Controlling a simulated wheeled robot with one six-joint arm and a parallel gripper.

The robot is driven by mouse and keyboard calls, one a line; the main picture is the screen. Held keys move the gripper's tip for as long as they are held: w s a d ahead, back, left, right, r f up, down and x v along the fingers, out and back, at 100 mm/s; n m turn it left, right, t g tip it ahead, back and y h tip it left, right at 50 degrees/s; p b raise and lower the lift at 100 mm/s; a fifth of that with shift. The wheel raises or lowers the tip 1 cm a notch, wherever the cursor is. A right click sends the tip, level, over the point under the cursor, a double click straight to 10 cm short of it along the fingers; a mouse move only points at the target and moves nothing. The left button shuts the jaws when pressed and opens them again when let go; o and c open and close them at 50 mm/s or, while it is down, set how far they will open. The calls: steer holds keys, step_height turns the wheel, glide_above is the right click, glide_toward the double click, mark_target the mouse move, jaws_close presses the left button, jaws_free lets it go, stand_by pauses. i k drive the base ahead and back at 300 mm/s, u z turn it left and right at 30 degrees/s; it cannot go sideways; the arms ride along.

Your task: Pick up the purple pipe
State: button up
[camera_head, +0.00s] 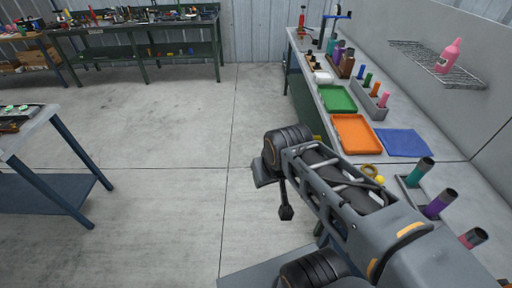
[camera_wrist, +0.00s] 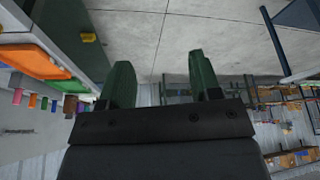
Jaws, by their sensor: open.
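A purple pipe (camera_head: 438,204) with a dark top end stands tilted in the picture at the right of the head view. It is between a teal pipe (camera_head: 419,172) and a pinkish-red pipe (camera_head: 472,238), beside my arm. Another purple cylinder (camera_head: 338,54) stands farther back on the bench, between a teal and a brown one. My gripper (camera_wrist: 160,76) shows in the wrist view with two green fingers wide apart and nothing between them. It points out over the floor, away from the pipes. I cannot make out its fingers in the head view.
The grey bench (camera_head: 313,75) runs along the right wall. It holds a green tray (camera_head: 338,98), an orange tray (camera_head: 355,135), a blue mat (camera_head: 404,142) and a grey block (camera_head: 368,102) with several small pegs. A wire shelf (camera_head: 425,58) holds a pink bottle. The middle floor (camera_head: 170,140) is clear.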

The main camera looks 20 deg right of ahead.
mark_target(449, 194)
steer(key=z, duration=3.1)
steer(key=k, duration=0.95)
steer(key=u, duration=0.7)
steer(key=i, duration=1.2)
steer(key=z, duration=0.25)
